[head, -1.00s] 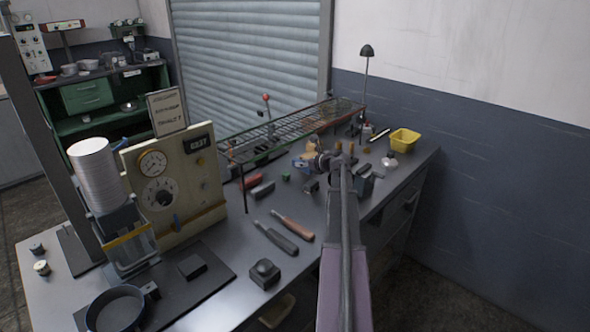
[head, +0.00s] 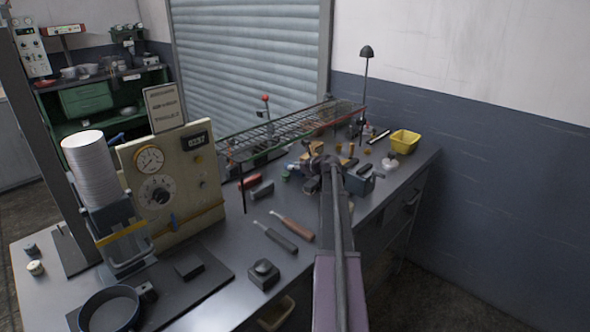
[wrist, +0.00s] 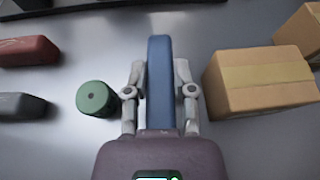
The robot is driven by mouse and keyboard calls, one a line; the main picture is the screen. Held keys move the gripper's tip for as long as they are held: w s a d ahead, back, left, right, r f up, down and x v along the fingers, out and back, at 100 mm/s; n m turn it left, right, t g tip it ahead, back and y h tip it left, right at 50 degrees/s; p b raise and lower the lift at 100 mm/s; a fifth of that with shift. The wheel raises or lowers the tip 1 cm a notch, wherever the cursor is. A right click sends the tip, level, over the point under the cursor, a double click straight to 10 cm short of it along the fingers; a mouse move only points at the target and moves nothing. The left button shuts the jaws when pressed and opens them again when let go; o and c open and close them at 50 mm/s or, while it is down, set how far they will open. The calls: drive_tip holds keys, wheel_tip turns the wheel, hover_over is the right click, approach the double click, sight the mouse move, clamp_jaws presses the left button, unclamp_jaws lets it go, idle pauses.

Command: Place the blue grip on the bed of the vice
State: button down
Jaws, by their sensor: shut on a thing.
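The blue grip (wrist: 160,85) stands upright between the two fingers of my gripper (wrist: 160,95) in the wrist view. The fingers are shut on its sides. In the head view my gripper (head: 314,170) is over the far part of the bench, and my own wrist hides most of the grip. A grey-blue block-like thing that looks like the vice (head: 359,181) stands just right of my gripper. Its bed is not clearly visible, and it does not show in the wrist view. I cannot tell how high the grip is above the bench.
A green cylinder (wrist: 96,98) stands close left of my gripper, with red (wrist: 28,51) and dark (wrist: 20,106) blocks beyond it. A cardboard box (wrist: 258,82) is close on the right. A wire rack (head: 290,130) runs behind. A yellow bin (head: 404,142) stands far right.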

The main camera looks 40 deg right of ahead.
drive_tip(key=shift+f, duration=0.15)
drive_tip(key=shift+c, duration=2.2)
unclamp_jaws()
drive_tip(key=shift+r, duration=0.2)
drive_tip(key=shift+s+r, duration=0.1)
drive_tip(key=shift+s, duration=0.05)
drive_tip(key=p+v, duration=0.4)
drive_tip(key=v, duration=0.7)
drive_tip(key=shift+s+p, duration=0.3)
drive_tip(key=shift+s, duration=0.05)
